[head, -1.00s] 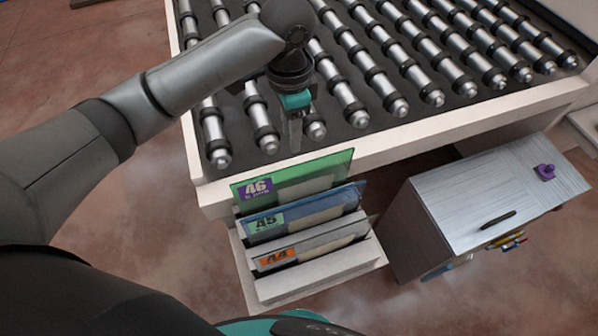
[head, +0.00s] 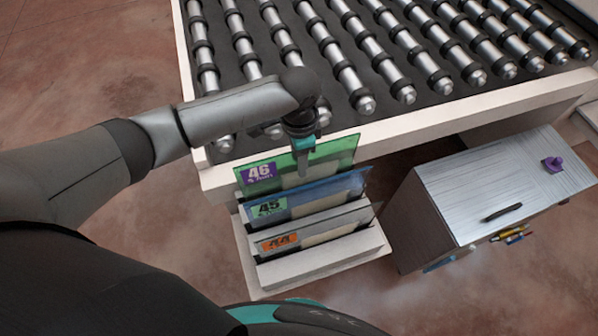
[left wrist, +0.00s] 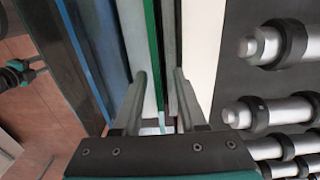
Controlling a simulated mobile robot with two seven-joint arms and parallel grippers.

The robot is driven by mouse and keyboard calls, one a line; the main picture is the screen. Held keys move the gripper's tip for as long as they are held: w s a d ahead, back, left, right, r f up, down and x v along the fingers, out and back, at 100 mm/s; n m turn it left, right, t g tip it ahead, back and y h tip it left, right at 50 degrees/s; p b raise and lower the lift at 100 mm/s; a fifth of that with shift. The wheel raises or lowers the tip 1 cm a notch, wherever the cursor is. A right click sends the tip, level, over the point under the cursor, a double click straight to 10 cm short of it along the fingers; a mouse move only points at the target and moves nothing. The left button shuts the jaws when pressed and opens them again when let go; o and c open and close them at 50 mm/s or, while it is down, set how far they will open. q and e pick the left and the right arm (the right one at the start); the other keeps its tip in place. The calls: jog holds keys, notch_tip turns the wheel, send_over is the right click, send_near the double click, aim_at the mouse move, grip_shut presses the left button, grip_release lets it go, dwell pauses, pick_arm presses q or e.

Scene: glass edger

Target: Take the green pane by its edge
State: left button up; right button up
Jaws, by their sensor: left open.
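The green pane (head: 336,153) stands upright at the back of a white slotted rack (head: 330,260), with a purple label marked 46. My left gripper (head: 302,172) points down at the middle of its top edge. In the left wrist view the pane's green edge (left wrist: 152,50) runs between the two open fingers of my left gripper (left wrist: 159,90). I cannot tell whether either finger touches it. In front of it stand a blue pane (head: 325,193) labelled 45 and a grey pane (head: 340,221) labelled 44.
A roller table (head: 420,124) with a white edge lies just behind the rack. A grey cabinet (head: 470,190) stands to the right, with a purple knob (head: 552,163), a black handle and small coloured items on its side. Reddish floor lies around.

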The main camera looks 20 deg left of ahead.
pick_arm(q)
jog(key=shift+f, duration=0.15)
grip_shut()
dwell(1.4)
